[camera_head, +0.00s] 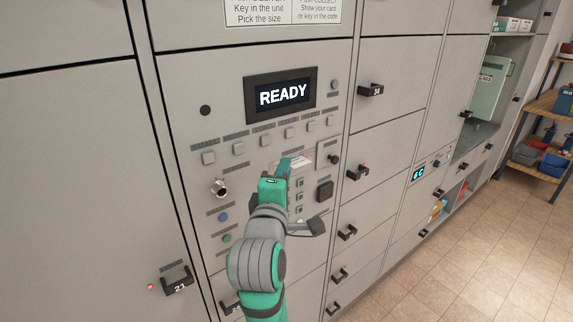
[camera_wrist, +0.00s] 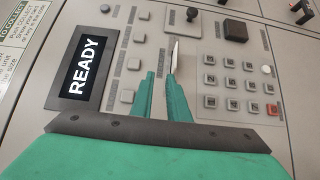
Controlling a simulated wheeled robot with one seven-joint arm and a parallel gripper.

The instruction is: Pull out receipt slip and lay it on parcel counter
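The receipt slip (camera_head: 301,160) is a small pale strip at the panel, just right of my fingertips in the head view. In the wrist view the slip (camera_wrist: 175,52) shows as a narrow white strip standing out by the panel, in line with the right fingertip. My gripper (camera_head: 284,166) reaches to the panel, partly covering it. In the wrist view the green fingers (camera_wrist: 162,76) have a narrow gap between them with nothing seen in it. Whether a finger touches the slip is unclear. A greenish counter surface (camera_head: 474,139) lies in the open bay at right, possibly the parcel counter.
The panel has a READY screen (camera_head: 281,95), buttons, a key lock (camera_head: 219,187) and a keypad (camera_wrist: 231,85). Locker doors with protruding black handles, such as number 34 (camera_head: 370,91), flank it. Open tiled floor (camera_head: 470,265) lies at right, with a shelf rack (camera_head: 545,130) beyond.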

